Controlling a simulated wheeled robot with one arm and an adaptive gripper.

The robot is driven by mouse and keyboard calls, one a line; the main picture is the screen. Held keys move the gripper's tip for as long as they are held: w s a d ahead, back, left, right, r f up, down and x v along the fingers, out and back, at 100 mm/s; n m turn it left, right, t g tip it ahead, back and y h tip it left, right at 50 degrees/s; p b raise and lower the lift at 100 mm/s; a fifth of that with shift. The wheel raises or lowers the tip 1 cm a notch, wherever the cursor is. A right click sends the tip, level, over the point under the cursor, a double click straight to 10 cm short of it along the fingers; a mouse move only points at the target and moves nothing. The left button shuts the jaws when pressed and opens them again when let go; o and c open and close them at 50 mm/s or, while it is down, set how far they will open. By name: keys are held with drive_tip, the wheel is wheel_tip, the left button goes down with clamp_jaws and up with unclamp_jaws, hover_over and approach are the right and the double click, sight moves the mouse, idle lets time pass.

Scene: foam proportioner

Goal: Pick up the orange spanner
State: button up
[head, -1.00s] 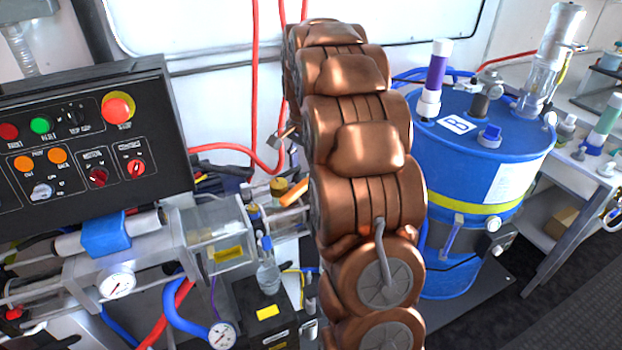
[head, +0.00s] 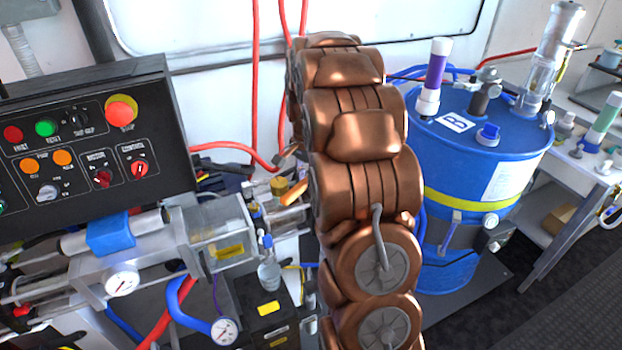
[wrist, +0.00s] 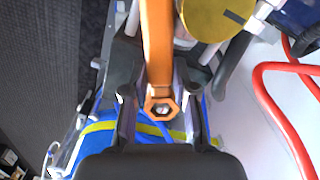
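The orange spanner (head: 294,194) shows in the head view as a short orange piece beside the clear cylinder assembly, partly hidden by my arm. In the wrist view the spanner (wrist: 158,50) runs down from the top edge, its ring end lying between the fingers of my gripper (wrist: 160,95). The fingers are apart, one on each side of the spanner, with narrow gaps beside the ring; they look open. In the head view my arm hides most of the gripper.
A brass-yellow round cap (wrist: 222,15) is close to the right of the spanner. The control panel (head: 90,140) and gauges stand left. A blue drum (head: 470,180) stands right. Red hoses (head: 255,90) hang by the white wall behind.

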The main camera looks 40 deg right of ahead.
sight(306, 180)
clamp_jaws()
drive_tip(key=shift+r, duration=0.1)
drive_tip(key=shift+r+b, duration=0.5)
drive_tip(key=shift+r, duration=0.25)
drive_tip(key=shift+r+b, duration=0.4)
drive_tip(key=shift+r, duration=0.5)
drive_tip(key=s+a+r+b, duration=0.1)
drive_tip(key=s+a+b, duration=0.3)
drive_tip(key=s+a, duration=0.7)
drive_tip(key=shift+s+a+r, duration=0.15)
drive_tip(key=shift+a+r, duration=0.05)
drive_tip(key=shift+r, duration=0.1)
drive_tip(key=shift+s, duration=0.1)
